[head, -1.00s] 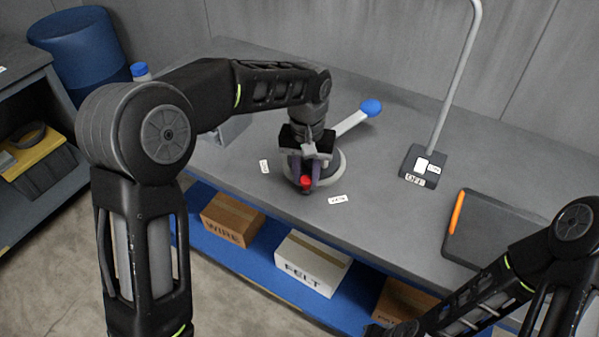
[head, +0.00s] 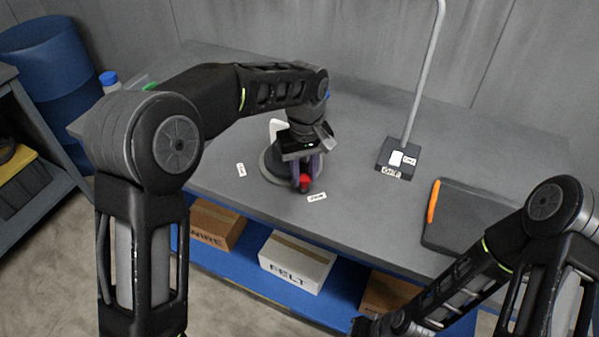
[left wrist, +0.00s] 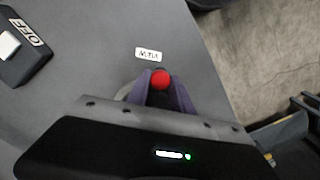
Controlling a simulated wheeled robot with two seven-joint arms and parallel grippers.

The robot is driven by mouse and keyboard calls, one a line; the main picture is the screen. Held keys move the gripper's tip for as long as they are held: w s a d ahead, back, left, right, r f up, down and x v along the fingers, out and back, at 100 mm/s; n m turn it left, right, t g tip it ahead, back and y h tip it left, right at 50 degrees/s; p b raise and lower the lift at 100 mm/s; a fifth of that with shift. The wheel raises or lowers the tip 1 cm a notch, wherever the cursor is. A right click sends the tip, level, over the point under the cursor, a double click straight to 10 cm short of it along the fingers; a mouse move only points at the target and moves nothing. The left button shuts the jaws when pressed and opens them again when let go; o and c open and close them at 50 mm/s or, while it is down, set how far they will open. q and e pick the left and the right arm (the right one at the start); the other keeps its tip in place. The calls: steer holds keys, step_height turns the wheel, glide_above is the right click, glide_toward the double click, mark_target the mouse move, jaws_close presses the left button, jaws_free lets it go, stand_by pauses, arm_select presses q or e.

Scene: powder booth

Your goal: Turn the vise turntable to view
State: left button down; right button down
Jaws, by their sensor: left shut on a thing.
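The round grey turntable (head: 268,172) of the vise sits near the bench's front edge, largely covered by my left arm. My left gripper (head: 304,180) is shut on the red knob (head: 305,185) at its front. In the left wrist view the purple fingers of the gripper (left wrist: 160,92) stand on both sides of the red knob (left wrist: 160,79). The VIEW label (head: 317,197) lies on the bench just right of and in front of the knob. A white part (head: 277,127) shows behind the arm. My right gripper (head: 362,326) is at the bottom edge, its fingers unclear.
A second label (head: 241,170) lies left of the turntable. A lamp base (head: 396,160) with an OFF sign (left wrist: 25,33) stands to the right. A dark tray (head: 465,222) with an orange stick (head: 433,202) lies farther right. Boxes, one marked FELT (head: 297,262), sit on the shelf below.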

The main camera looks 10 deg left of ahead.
arm_select(q)
steer(key=shift+w+d, duration=0.15)
steer(key=shift+d, duration=0.05)
stand_by(0.4)
steer(key=c, duration=1.1)
jaws_free()
steer(key=shift+c, duration=0.2)
step_height(320, 180, up, 8)
steer(key=shift+f+b, duration=0.1)
steer(key=shift+b, duration=0.2)
